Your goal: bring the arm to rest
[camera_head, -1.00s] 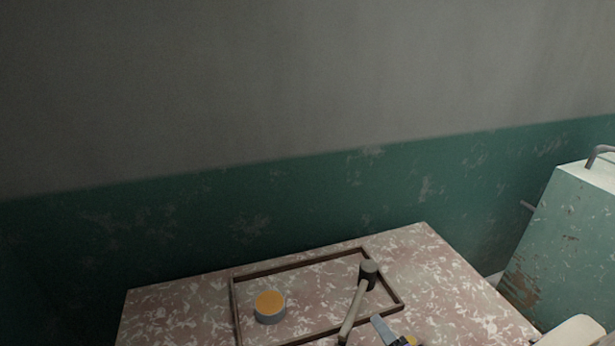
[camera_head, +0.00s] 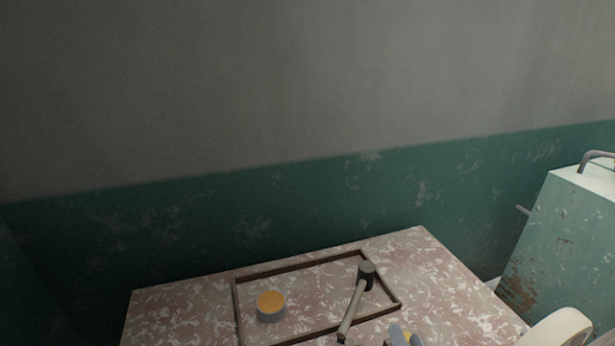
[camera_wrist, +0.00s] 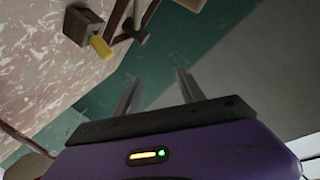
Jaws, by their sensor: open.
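My gripper (camera_wrist: 157,80) shows in the wrist view with its two grey fingers apart and nothing between them. It points past the table edge toward the green and grey wall. In the head view, blue-grey and yellow shapes (camera_head: 398,334) are cut off at the bottom edge. I cannot tell whether they are part of my gripper or something on the table. My pale arm link (camera_head: 556,328) is at the lower right.
The mottled pink table (camera_head: 180,300) holds a dark wooden frame (camera_head: 300,262), a round tin with an orange top (camera_head: 270,305) and a mallet (camera_head: 355,305). A brown block with a yellow peg (camera_wrist: 84,28) shows in the wrist view. A worn green cabinet (camera_head: 565,235) stands right.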

